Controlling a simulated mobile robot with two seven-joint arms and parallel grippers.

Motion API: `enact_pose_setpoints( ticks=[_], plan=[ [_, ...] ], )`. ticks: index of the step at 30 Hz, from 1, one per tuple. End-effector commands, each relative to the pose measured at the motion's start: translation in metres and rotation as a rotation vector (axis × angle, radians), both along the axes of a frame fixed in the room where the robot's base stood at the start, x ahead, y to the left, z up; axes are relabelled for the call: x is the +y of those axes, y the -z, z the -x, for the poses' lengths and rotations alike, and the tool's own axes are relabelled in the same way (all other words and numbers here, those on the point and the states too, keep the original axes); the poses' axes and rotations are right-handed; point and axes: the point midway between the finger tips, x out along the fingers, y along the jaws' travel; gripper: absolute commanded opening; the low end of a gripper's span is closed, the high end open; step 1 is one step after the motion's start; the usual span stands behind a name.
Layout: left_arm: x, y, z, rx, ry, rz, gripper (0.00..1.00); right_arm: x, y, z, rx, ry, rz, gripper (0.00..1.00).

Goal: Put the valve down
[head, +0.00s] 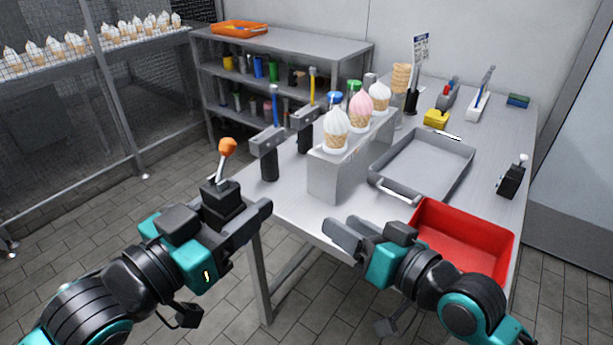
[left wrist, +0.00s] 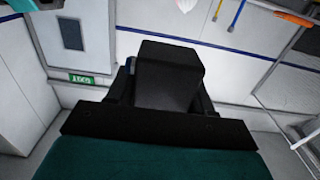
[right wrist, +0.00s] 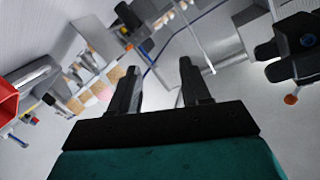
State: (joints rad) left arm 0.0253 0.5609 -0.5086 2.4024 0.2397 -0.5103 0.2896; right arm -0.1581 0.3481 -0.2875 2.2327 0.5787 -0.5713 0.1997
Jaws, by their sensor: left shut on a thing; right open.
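The valve (head: 222,204) is a black block with a short lever and an orange knob on top. My left gripper (head: 226,210) is shut on it and holds it upright, in the air off the table's left front edge. In the left wrist view the black block (left wrist: 168,75) fills the space between the fingers. My right gripper (head: 352,232) is open and empty, low over the front of the table (head: 290,205), left of the red bin. Its two fingers (right wrist: 158,88) stand apart in the right wrist view, with nothing between them.
A grey stand (head: 335,178) with ice cream cones is mid-table. Two black dispensers (head: 268,160) stand left of it. A grey tray (head: 425,165) and red bin (head: 465,240) take up the right. Another black lever block (head: 511,180) is at the right edge. Bare table shows in front of the stand.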

Motion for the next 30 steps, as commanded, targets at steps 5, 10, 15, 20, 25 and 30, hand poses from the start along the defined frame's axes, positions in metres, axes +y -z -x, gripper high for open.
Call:
enact_pose_setpoints(
  ticks=[5, 10, 15, 20, 25, 30],
  plan=[
    [0.000, -0.001, 0.000, -0.002, 0.000, 0.001, 0.17, 0.038, -0.093, 0.020, -0.053, -0.225, -0.130, 0.47],
    [0.000, 0.000, 0.000, -0.002, 0.000, 0.001, 0.17, 0.060, -0.140, 0.052, -0.050, -0.398, -0.175, 0.47],
    [0.000, 0.000, 0.000, -0.002, 0.000, 0.001, 0.17, 0.069, -0.157, 0.070, -0.042, -0.480, -0.185, 0.47],
    [0.000, -0.001, 0.000, -0.002, 0.000, 0.001, 0.17, 0.078, -0.160, 0.069, -0.040, -0.493, -0.190, 0.47],
    [0.000, -0.001, 0.000, -0.002, 0.000, 0.001, 0.17, 0.100, -0.161, 0.059, -0.041, -0.494, -0.191, 0.47],
    [0.000, -0.001, 0.000, -0.002, 0.000, 0.001, 0.17, 0.129, -0.160, 0.045, -0.040, -0.493, -0.192, 0.47]
  ],
)
